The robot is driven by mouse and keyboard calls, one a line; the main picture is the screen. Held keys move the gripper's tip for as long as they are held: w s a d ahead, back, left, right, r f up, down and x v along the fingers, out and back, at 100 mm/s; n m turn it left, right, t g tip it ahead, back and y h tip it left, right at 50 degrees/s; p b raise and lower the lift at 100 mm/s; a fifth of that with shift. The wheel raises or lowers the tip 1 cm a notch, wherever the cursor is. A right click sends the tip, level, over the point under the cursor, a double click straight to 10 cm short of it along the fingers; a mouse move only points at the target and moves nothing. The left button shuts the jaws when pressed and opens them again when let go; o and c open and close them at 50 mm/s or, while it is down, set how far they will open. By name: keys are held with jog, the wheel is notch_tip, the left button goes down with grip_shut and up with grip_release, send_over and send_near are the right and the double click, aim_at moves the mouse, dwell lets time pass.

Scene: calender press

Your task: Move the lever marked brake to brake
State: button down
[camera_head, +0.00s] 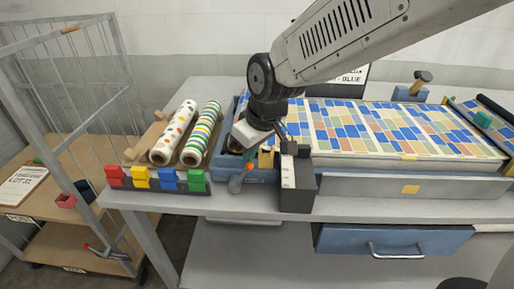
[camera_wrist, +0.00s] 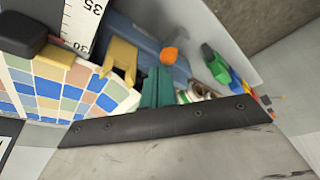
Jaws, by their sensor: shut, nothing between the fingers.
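A small grey lever with an orange knob (camera_head: 240,180) stands at the front of the blue press frame, left of a dark box with a white scale. An orange knob (camera_wrist: 169,55) also shows in the wrist view. I cannot read a brake marking in either view, so I cannot tell for sure that this is the brake lever. My gripper (camera_head: 286,140) is shut and empty. It is above the left end of the press, near the top of the scale box, up and to the right of the orange knob. Whether it touches anything is unclear.
The dark scale box (camera_head: 298,188) and a yellow block (camera_head: 266,158) stand close to my gripper. Red, yellow, blue and green clips (camera_head: 168,180) line the table's front left edge. Two patterned rolls (camera_head: 201,133) lie behind them. A tiled patterned sheet (camera_head: 400,128) covers the press bed to the right.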

jog(key=shift+s+a+r, duration=0.15)
jog(key=shift+a+r, duration=0.2)
jog(key=shift+r, duration=0.45)
jog(key=d+r, duration=0.5)
jog(key=r, duration=0.2)
jog(key=shift+s+d+r, duration=0.15)
jog(key=shift+d+r, duration=0.15)
jog(key=shift+d, duration=0.05)
dwell(0.4)
